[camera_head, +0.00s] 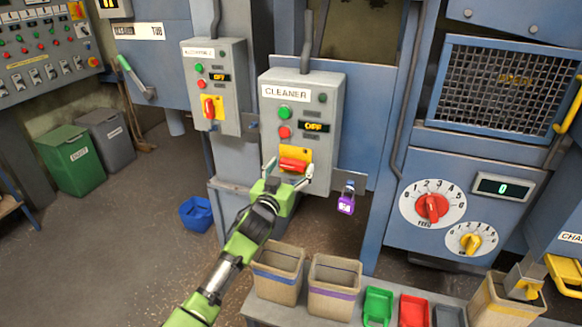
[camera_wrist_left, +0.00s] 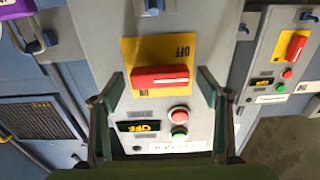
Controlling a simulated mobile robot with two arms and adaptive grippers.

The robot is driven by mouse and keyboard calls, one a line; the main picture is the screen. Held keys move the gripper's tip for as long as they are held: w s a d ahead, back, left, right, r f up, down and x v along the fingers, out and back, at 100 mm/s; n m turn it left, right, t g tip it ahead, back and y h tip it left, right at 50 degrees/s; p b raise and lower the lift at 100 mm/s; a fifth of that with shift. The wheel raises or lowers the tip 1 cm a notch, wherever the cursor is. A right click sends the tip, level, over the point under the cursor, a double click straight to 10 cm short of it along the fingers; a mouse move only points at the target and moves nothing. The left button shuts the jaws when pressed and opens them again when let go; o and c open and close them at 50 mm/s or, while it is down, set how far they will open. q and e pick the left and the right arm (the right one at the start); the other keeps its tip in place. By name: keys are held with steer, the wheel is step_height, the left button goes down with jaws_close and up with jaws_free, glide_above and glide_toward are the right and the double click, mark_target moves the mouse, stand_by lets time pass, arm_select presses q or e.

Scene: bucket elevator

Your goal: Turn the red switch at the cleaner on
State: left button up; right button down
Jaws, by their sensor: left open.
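The CLEANER box (camera_head: 325,100) is a grey panel with a green button, a red button and a display reading OFF. Its red switch (camera_head: 293,165) sits on a yellow plate (camera_head: 304,153) low on the panel, its handle lying horizontal. My left gripper (camera_head: 288,171) is open in front of it, one finger near each end of the handle. In the left wrist view, which shows the panel upside down, the red switch (camera_wrist_left: 160,77) lies between the open fingers (camera_wrist_left: 160,88). I cannot tell whether they touch it. My right gripper is not in view.
A similar grey box (camera_head: 213,90) with its own red switch stands to the left. A purple padlock (camera_head: 346,202) hangs at the lower right of the CLEANER box. Below are two bins (camera_head: 335,290) and small coloured trays (camera_head: 378,306) on a bench.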

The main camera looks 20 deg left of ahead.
arm_select(q)
steer(key=shift+w, duration=0.15)
steer(key=c, duration=1.1)
